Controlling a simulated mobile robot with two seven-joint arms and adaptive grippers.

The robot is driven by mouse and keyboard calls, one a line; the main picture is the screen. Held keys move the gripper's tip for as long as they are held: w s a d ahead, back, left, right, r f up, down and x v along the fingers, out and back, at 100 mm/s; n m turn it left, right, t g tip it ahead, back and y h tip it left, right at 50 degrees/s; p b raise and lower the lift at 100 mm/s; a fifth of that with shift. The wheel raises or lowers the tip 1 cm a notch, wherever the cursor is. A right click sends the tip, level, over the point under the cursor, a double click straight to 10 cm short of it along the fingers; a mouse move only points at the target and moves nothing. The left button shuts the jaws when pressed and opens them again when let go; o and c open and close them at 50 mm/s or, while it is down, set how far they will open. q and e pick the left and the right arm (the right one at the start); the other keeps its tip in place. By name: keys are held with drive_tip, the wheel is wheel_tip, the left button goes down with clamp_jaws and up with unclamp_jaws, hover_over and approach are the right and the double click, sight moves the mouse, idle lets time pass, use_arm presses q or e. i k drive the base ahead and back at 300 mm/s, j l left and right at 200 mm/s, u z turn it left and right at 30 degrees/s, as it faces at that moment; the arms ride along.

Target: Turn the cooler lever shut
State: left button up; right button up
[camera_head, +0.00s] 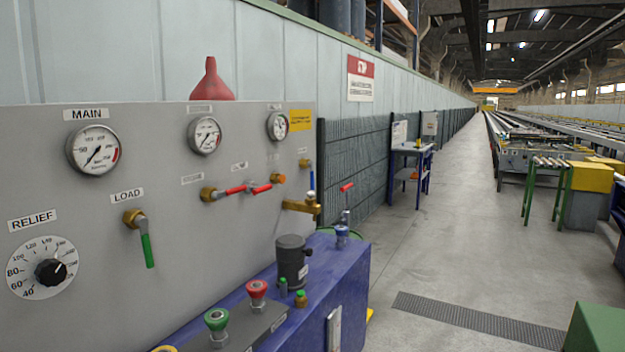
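A grey panel (170,250) carries several lever valves. A green lever (148,250) under the LOAD label hangs straight down. Two red levers, one on the left (235,190) and one on the right (262,189), lie roughly along the line of a brass fitting. A blue lever (312,180) stands upright at the panel's right edge, above a brass tap (300,207). A red-handled lever (346,187) sits on a valve right of the panel. The small labels are too blurred to read, so I cannot tell which lever is the cooler's. Neither gripper is in view.
A blue cabinet (345,275) juts out below the panel, with a dark cylinder (292,260), a red button (258,290) and a green button (216,320) on top. Gauges and a relief dial (42,268) are on the panel. The floor (430,255) to the right is open.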

sight(311, 163)
drive_tip(key=i+l, duration=0.55)
drive_tip(key=i+l+u, duration=0.15)
drive_tip(key=i+l, duration=0.35)
drive_tip(key=l, duration=0.15)
drive_tip(key=i+l, duration=0.5)
drive_tip(key=l, duration=0.2)
